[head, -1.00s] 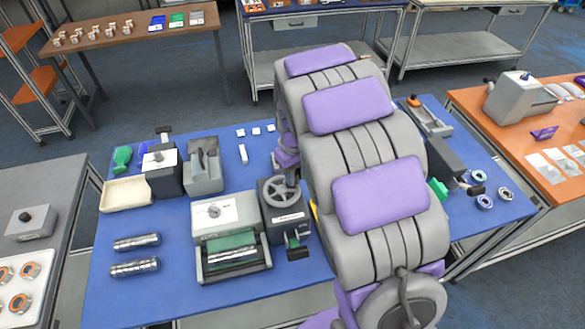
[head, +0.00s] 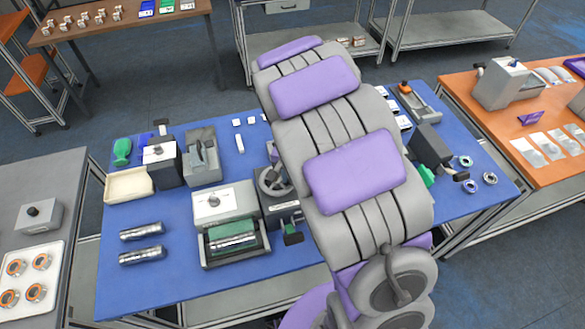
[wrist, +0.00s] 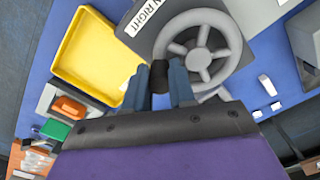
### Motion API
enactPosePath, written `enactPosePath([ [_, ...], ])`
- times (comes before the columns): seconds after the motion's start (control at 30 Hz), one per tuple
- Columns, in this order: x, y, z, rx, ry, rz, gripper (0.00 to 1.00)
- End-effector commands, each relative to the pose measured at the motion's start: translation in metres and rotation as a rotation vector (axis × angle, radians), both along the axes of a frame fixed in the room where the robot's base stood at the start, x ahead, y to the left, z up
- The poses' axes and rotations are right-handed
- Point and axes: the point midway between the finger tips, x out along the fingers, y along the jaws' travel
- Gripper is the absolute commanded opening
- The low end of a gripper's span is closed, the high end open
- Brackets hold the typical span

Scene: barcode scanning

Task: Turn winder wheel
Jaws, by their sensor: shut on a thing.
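The grey spoked winder wheel (head: 271,182) sits on a dark machine on the blue table and is partly covered by my arm in the head view. In the wrist view the wheel (wrist: 199,57) is close at top centre, beside a white label ending in "RIGHT". My gripper (wrist: 160,80) has its two blue fingers on either side of a small black knob (wrist: 159,74) at the lower left of the wheel rim, shut on it. The fingertips are hidden behind my arm in the head view.
A yellow tray (wrist: 88,52) lies left of the wheel in the wrist view. A grey machine with a green roller (head: 230,232) stands just left of the wheel. Metal cylinders (head: 141,243) and a cream tray (head: 128,184) lie farther left.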

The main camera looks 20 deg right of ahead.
Motion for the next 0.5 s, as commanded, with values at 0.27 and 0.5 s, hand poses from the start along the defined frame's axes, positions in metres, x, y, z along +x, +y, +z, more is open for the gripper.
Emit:
enactPosePath([
  [0.27, -0.009, 0.008, 0.003, 0.000, 0.001, -0.261, 0.00],
  [0.5, -0.015, 0.017, 0.003, -0.002, 0.001, -0.487, 0.00],
])
